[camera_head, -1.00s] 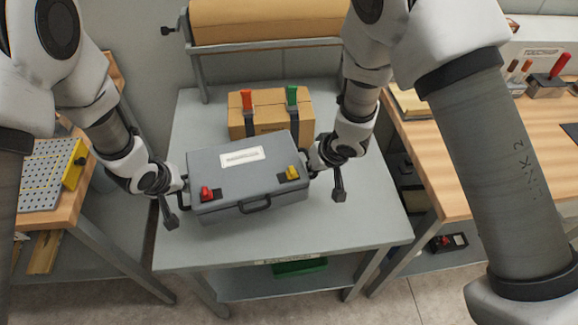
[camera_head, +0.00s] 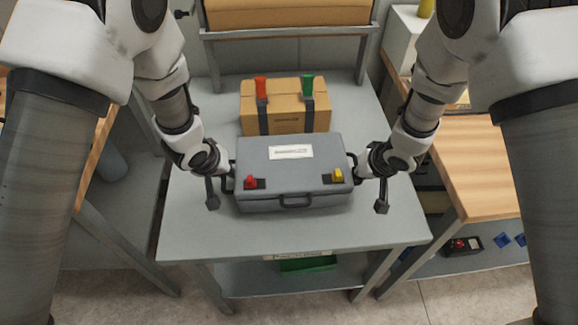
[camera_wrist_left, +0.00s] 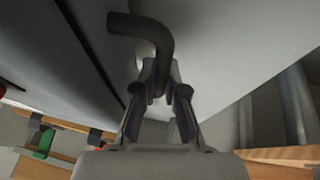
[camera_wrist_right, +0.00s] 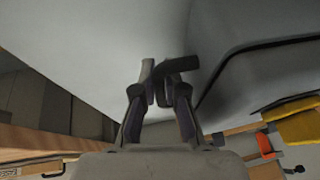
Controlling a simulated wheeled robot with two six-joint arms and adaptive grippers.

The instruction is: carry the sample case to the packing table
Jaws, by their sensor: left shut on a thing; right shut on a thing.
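The sample case (camera_head: 315,168) is grey, with a white label, a red latch, a yellow latch and a front handle. In the head view it is over the middle of the grey packing table (camera_head: 200,228), level in the picture. I cannot tell whether its underside touches the top. My left gripper (camera_head: 230,178) is shut on the case's left side handle; the dark bent handle (camera_wrist_left: 152,32) shows in the left wrist view. My right gripper (camera_head: 357,171) is shut on the right side handle (camera_wrist_right: 178,67), its end showing between the fingers.
A cardboard box (camera_head: 284,112) with red and green buckled straps stands on the table behind the case. A rack with a brown roll (camera_head: 285,12) is at the back. A wooden bench (camera_head: 485,170) is at the right. The table's front strip is clear.

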